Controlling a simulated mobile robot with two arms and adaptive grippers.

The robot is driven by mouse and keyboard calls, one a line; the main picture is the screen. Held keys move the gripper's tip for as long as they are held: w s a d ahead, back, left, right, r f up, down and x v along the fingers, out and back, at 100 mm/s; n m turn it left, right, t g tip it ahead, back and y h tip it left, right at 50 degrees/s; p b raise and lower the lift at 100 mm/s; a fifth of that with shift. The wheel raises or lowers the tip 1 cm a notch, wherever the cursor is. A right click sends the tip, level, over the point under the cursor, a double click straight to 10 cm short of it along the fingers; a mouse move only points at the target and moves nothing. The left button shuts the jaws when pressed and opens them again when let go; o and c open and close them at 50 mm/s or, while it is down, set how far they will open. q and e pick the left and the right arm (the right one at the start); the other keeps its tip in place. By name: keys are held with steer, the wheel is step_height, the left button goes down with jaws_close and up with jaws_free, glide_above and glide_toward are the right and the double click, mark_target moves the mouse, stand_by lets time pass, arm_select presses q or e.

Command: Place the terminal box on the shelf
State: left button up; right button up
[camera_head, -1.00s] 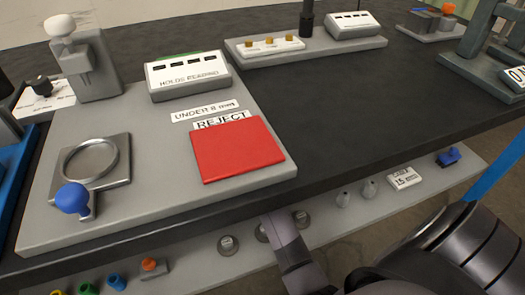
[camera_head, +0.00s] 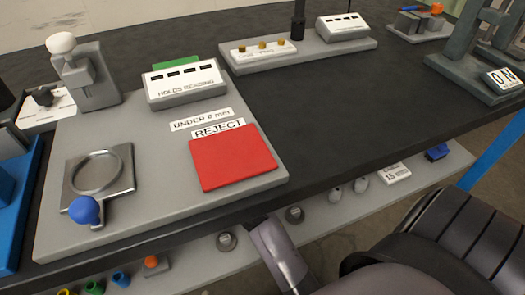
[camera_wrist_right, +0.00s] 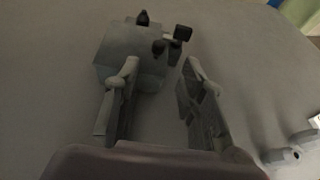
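In the right wrist view, a pale grey box-like item (camera_wrist_right: 128,68) with black knob-like parts on its top and side lies beyond my right gripper (camera_wrist_right: 160,68). It may be the terminal box, but I see no label on it. My right gripper's two fingers are apart, with the left fingertip overlapping the item in the picture. I cannot tell whether they touch. A grey lower shelf (camera_head: 325,215) runs under the dark bench in the head view. My left gripper is not in view.
The dark bench (camera_head: 320,115) holds a grey board with a red REJECT pad (camera_head: 232,157), a blue-knobbed ring fixture (camera_head: 98,175) and a reading box (camera_head: 185,84). Small grey parts, a white label block (camera_head: 393,173) and a blue part (camera_head: 437,152) stand on the lower shelf.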

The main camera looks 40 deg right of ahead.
steer(key=s+a+f+m+g+y, duration=0.1)
steer(key=s+m, duration=0.2)
steer(key=m, duration=0.1)
steer(key=s+a+f+m+g+y, duration=0.1)
steer(key=s+m, duration=0.2)
steer(key=m, duration=0.2)
steer(key=s+f+m+g+y, duration=0.1)
steer(key=s+f+m, duration=0.1)
steer(key=s+m, duration=0.2)
steer(key=shift+s+a+f+m, duration=0.1)
steer(key=shift+a+m, duration=0.3)
steer(key=s+a+m, duration=0.1)
steer(key=m, duration=0.1)
steer(key=s+a+m+g+y, duration=0.1)
steer(key=s+m, duration=0.1)
steer(key=s+a+f+m+y, duration=0.1)
steer(key=s+m, duration=0.1)
steer(key=shift+s+a+g, duration=0.15)
steer(key=shift+s+g, duration=0.1)
steer(key=shift+g, duration=0.15)
steer(key=s+a+m+g+y, duration=0.2)
steer(key=s+a+m, duration=0.3)
steer(key=s, duration=0.3)
steer(key=shift+m+y, duration=0.5)
steer(key=shift+m, duration=0.4)
